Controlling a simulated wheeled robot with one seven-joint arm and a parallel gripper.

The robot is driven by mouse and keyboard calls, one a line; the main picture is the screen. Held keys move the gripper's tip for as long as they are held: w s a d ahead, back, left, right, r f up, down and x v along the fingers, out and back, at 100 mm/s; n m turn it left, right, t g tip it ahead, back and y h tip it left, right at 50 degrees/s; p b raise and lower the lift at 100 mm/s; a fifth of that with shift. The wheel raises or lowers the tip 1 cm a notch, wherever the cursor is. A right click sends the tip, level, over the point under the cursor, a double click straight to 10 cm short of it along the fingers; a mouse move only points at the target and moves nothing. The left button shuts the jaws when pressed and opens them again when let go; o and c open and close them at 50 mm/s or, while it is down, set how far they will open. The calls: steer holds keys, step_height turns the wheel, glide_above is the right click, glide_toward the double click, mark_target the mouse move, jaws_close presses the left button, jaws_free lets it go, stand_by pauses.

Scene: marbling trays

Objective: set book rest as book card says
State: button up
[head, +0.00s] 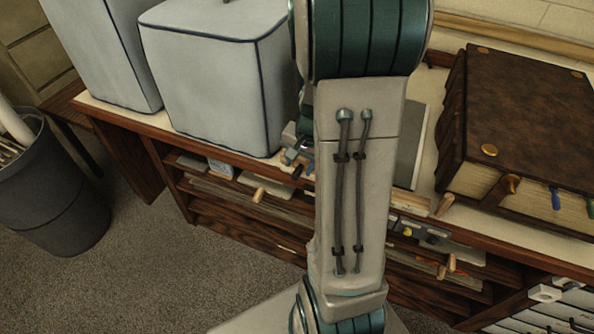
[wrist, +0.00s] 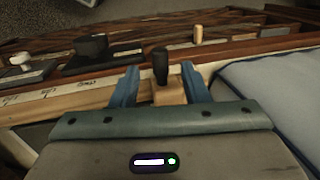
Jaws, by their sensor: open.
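My gripper (wrist: 160,82) is open in the wrist view, its two blue fingers on either side of a dark upright knob (wrist: 161,65) on a pale wooden block (wrist: 170,93). I cannot tell whether the fingers touch it. A pale strip with small lettering (wrist: 82,88) runs left of the block; the lettering is not readable. In the head view, my gripper (head: 293,155) is partly hidden behind my arm, at the bench's front edge. A large brown book (head: 525,110) lies at the right. I cannot tell which part is the book rest, and no book card can be made out.
Two grey covered boxes (head: 215,75) stand on the bench at left. A panel with small knobs (head: 425,232) and several wooden pegs (head: 444,205) line the bench front. A dark bin (head: 50,190) stands on the floor at left. My arm hides the bench's middle.

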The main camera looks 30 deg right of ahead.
mark_target(297, 173)
steer(key=shift+w+a+f, duration=0.15)
steer(key=shift+f, duration=0.7)
steer(key=shift+w+a+f, duration=0.1)
steer(key=shift+f, duration=0.7)
jaws_close()
steer(key=shift+d, duration=0.1)
